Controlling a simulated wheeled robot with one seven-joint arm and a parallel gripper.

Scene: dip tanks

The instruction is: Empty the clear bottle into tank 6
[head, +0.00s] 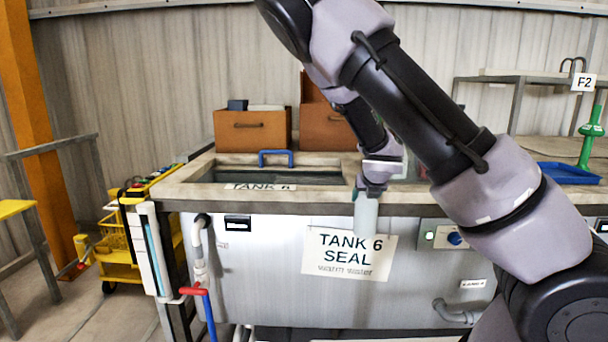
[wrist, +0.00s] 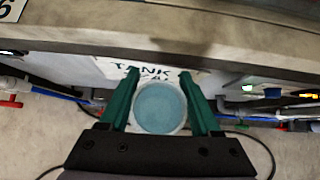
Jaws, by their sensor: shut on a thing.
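My gripper (head: 374,180) is shut on the clear bottle (head: 366,218), which hangs upright in front of the tank's front wall, just below the rim. In the wrist view my gripper (wrist: 160,80) has green fingers on both sides of the bottle (wrist: 160,108). Its round mouth faces the camera and blue-green liquid shows inside. Tank 6 (head: 180,190) has a pale rim around a dark, open basin, left of and behind the bottle. A sign reading TANK 6 SEAL (head: 345,254) hangs on its front, below and beside the bottle.
A blue handle (head: 276,153) stands at the basin's back edge, before orange-brown boxes (head: 252,132). A yellow cart (head: 122,262) and pipes with a red valve handle (head: 193,291) are at left. A blue tray (head: 568,174) and green stand (head: 590,135) are at right.

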